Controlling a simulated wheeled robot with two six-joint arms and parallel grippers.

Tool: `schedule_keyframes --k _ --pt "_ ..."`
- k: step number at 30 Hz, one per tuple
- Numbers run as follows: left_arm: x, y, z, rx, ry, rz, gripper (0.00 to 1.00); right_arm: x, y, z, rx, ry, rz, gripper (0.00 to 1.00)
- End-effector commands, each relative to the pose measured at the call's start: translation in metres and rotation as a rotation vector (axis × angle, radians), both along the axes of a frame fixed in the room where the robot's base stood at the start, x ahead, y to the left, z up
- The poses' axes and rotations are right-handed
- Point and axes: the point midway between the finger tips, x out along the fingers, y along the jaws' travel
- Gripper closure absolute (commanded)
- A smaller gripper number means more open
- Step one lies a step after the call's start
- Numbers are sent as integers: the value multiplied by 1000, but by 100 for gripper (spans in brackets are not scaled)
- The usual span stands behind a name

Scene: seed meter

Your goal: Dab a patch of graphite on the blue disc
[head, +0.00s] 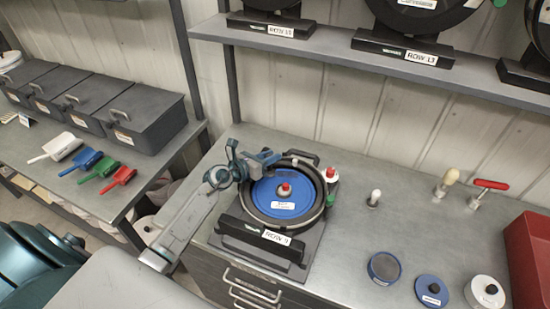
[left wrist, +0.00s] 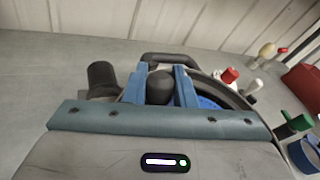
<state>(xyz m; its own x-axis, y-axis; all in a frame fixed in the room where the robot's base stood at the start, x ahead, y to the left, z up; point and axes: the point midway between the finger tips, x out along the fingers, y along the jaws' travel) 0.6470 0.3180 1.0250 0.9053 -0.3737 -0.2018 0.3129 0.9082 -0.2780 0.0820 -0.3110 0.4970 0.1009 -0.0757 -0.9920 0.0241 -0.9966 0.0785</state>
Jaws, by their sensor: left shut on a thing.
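The blue disc (head: 270,205) lies inside the dark round seed meter, with a red-topped hub at its middle. My left gripper (head: 262,158) is at the meter's upper left rim, beside the disc. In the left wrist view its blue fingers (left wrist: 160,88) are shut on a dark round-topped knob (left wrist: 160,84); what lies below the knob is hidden. Part of the blue disc (left wrist: 208,103) shows behind the right finger. I see no clear graphite patch on the disc. An open blue tin with dark contents (head: 384,268) stands on the bench at the right. My right gripper is not in view.
A white-knobbed peg (head: 374,198), a wooden-handled tool (head: 446,182) and a red-handled tool (head: 489,184) stand behind. A red bin (head: 530,255) edges the right. A shelf (head: 340,50) hangs above.

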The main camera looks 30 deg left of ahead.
Motion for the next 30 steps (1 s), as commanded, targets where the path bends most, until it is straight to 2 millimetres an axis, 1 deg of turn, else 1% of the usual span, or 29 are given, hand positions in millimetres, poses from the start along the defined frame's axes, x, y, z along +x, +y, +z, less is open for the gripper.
schedule_keyframes --k 7,14,16,24,30 --pt "0 0 3 0 -1 0 100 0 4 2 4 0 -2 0" --pt "0 0 27 -1 -2 0 100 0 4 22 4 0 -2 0" --pt "0 0 30 1 -4 -1 100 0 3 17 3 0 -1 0" --pt "0 0 55 2 -3 -1 100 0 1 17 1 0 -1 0" --pt "0 0 61 1 -1 0 100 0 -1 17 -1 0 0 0"
